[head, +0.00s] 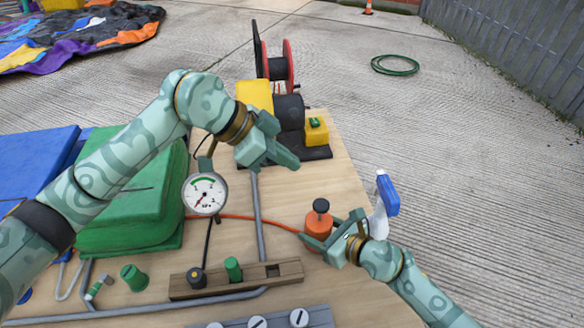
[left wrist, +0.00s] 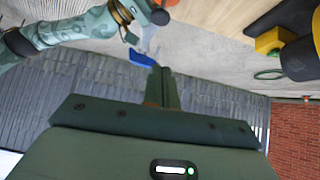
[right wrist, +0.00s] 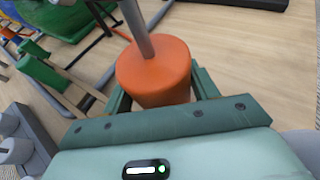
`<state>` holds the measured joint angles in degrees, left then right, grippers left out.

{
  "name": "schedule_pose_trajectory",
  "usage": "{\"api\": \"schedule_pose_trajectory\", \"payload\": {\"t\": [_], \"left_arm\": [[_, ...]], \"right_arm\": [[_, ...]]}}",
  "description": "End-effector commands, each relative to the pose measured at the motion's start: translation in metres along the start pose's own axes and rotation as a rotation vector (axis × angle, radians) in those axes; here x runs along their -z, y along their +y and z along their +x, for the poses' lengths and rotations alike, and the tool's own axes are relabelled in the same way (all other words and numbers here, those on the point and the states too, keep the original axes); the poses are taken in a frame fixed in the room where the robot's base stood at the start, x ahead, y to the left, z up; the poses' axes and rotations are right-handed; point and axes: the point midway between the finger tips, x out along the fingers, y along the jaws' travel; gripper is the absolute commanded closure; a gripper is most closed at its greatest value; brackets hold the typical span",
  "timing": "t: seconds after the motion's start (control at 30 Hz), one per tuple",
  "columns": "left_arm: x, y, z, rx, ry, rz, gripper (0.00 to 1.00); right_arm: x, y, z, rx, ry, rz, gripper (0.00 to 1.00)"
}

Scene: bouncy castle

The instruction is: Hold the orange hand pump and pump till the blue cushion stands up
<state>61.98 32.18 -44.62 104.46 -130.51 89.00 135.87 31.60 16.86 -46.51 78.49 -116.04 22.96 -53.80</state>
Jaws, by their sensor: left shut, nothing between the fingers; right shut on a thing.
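The orange hand pump (head: 319,228) stands on the wooden table, its black knob (head: 321,205) on top. My right gripper (head: 320,242) is shut around its body; in the right wrist view the orange body (right wrist: 155,75) sits between the fingers and a grey rod rises from it. My left gripper (head: 292,160) is shut and empty, above the table, up and left of the pump and apart from it. The blue cushion (head: 30,165) lies low at the left, partly hidden by my left arm. A dial gauge (head: 205,194) has its needle toward the lower left.
A green cushion (head: 130,215) lies beside the blue one. A spray bottle (head: 386,195) stands just right of the pump. An orange hose (head: 250,217) runs left from it. A yellow-and-black blower (head: 290,110) is behind. A wooden rack (head: 215,284) holds plugs in front.

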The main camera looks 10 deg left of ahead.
Motion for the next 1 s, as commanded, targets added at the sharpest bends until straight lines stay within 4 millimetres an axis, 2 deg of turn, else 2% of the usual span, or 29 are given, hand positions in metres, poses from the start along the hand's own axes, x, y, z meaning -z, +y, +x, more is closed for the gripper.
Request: {"api": "schedule_pose_trajectory", "payload": {"t": [0.43, 0.53, 0.7, 1.0], "left_arm": [[0.0, 0.002, 0.091, -0.003, 0.0, -0.001, 1.0], [-0.014, 0.001, 0.102, -0.001, -0.001, -0.001, 1.0], [-0.025, 0.0, 0.113, 0.0, 0.0, 0.0, 1.0], [-0.028, 0.0, 0.116, 0.0, 0.001, 0.001, 1.0]], "right_arm": [[0.0, 0.001, 0.0, -0.001, -0.001, 0.001, 0.78], [0.0, 0.001, 0.0, -0.001, -0.001, 0.001, 0.78], [0.0, 0.001, 0.0, -0.001, 0.0, 0.001, 0.78], [0.0, 0.001, 0.0, -0.001, 0.0, 0.001, 0.78]]}}
